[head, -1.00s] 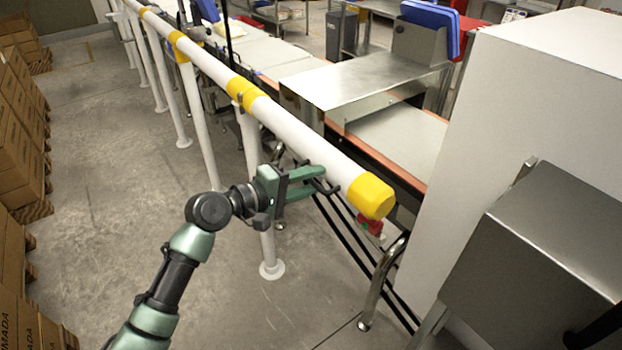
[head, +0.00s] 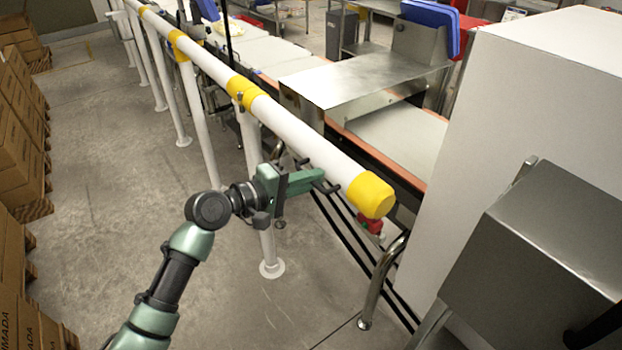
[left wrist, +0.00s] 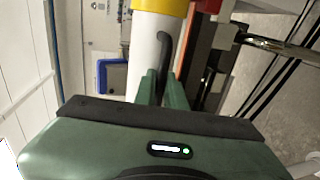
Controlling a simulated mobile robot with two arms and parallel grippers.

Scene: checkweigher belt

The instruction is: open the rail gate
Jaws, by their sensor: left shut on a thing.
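The rail gate (head: 305,140) is a white bar with a yellow end cap (head: 371,195) and a yellow collar (head: 243,93). It lies in line with the rest of the white railing. A dark handle (head: 329,188) sticks out from the bar near the cap; it also shows in the left wrist view (left wrist: 163,46). My left gripper (head: 316,177) is at the bar's near side, its green fingers shut on the handle. In the left wrist view the fingers (left wrist: 162,88) close around the handle's lower end, which they partly hide. My right gripper is out of view.
The belt machine (head: 400,135) stands behind the bar, with a large white cabinet (head: 520,100) and a steel box (head: 540,250) at the right. Stacked cartons (head: 15,150) line the left edge. The concrete floor (head: 110,150) between is clear.

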